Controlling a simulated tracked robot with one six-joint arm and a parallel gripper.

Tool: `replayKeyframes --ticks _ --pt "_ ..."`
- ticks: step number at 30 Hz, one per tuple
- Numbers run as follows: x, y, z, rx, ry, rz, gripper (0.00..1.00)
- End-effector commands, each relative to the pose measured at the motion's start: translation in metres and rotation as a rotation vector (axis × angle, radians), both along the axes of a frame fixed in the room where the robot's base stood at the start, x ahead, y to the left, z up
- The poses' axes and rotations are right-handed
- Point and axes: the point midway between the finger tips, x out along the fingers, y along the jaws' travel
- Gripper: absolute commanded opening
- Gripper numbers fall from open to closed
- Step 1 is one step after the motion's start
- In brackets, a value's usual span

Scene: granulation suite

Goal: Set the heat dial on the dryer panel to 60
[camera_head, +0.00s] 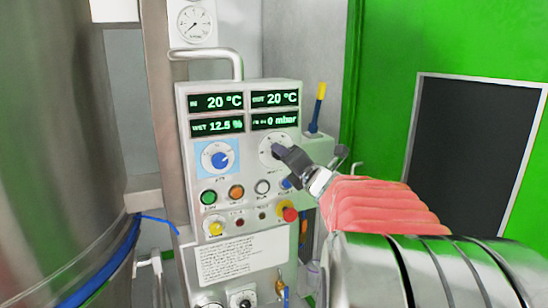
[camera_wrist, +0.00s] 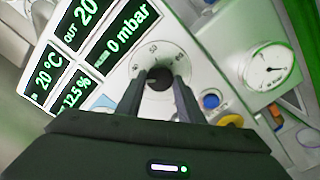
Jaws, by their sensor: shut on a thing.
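The dryer panel (camera_head: 183,140) is a pale upright box with green readouts, two of them showing 20 °C. The right dial (camera_head: 265,145) has a white numbered face; its label is too small to read. My gripper (camera_head: 283,152) is at this dial and covers part of it. In the wrist view, my gripper (camera_wrist: 160,82) has one finger on each side of the dark round knob of this dial (camera_wrist: 158,77), shut on it. The scale numbers are blurred, and the knob's pointer is hidden, so its setting cannot be read.
A blue knob (camera_head: 221,161) on a light-blue plate sits left of the dial. Below are green (camera_head: 208,197) and orange (camera_head: 236,192) buttons and a red knob (camera_head: 289,214). A pipe handle (camera_head: 238,62) stands above the panel. A steel vessel (camera_head: 60,130) fills the left.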

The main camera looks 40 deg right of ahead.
Motion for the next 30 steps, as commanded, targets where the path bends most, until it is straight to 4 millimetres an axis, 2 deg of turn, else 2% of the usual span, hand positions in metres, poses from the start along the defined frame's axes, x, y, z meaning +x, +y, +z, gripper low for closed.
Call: replayKeyframes --ticks 30 --pt "-0.0017 -0.0031 -0.0060 0.932 -0.266 -0.011 0.12"
